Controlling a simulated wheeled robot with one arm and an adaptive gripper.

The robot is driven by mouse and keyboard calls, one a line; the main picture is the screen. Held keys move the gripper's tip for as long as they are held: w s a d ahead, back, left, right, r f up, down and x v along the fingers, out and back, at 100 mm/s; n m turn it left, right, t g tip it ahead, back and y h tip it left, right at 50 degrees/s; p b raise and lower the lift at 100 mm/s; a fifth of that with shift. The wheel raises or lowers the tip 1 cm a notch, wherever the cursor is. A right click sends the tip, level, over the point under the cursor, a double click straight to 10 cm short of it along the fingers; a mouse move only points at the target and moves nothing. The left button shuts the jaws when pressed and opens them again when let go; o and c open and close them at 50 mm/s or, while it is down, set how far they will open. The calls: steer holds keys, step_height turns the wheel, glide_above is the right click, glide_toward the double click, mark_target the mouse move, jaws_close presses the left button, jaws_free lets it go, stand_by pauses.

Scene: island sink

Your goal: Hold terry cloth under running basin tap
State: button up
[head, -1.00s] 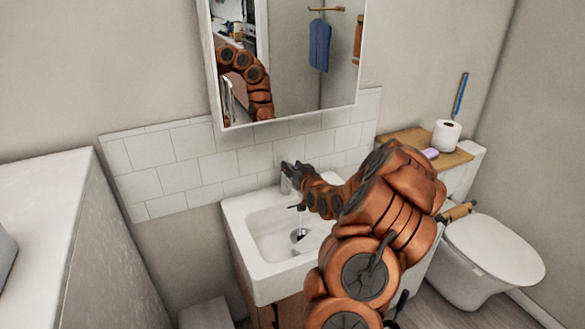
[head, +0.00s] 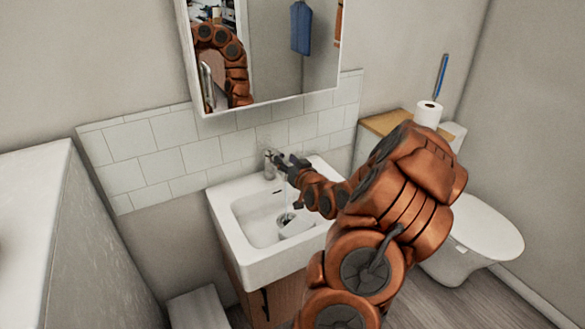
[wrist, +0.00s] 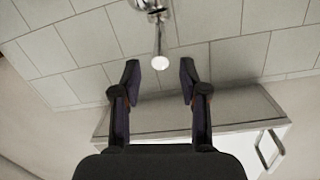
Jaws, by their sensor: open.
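The basin tap (head: 269,164) stands at the back of the white basin (head: 226,222). A thin, faint stream that looks like water falls below it towards the drain (head: 286,218). My gripper (head: 287,163) is close to the right of the tap, open and empty. In the wrist view my gripper (wrist: 159,78) has its two fingers spread, with the rounded end of the tap's lever (wrist: 160,62) between them in the picture. I cannot tell whether they touch. A blue cloth (head: 301,28) shows only as a reflection in the mirror; I cannot tell if it is the terry cloth.
The mirror cabinet (head: 262,108) hangs above the tiled splashback (head: 135,140). A white-topped unit (head: 30,190) stands left. My arm crosses the basin's right side.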

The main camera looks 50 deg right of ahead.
steer(key=v, duration=0.4)
steer(key=shift+s+a, duration=0.1)
stand_by(0.7)
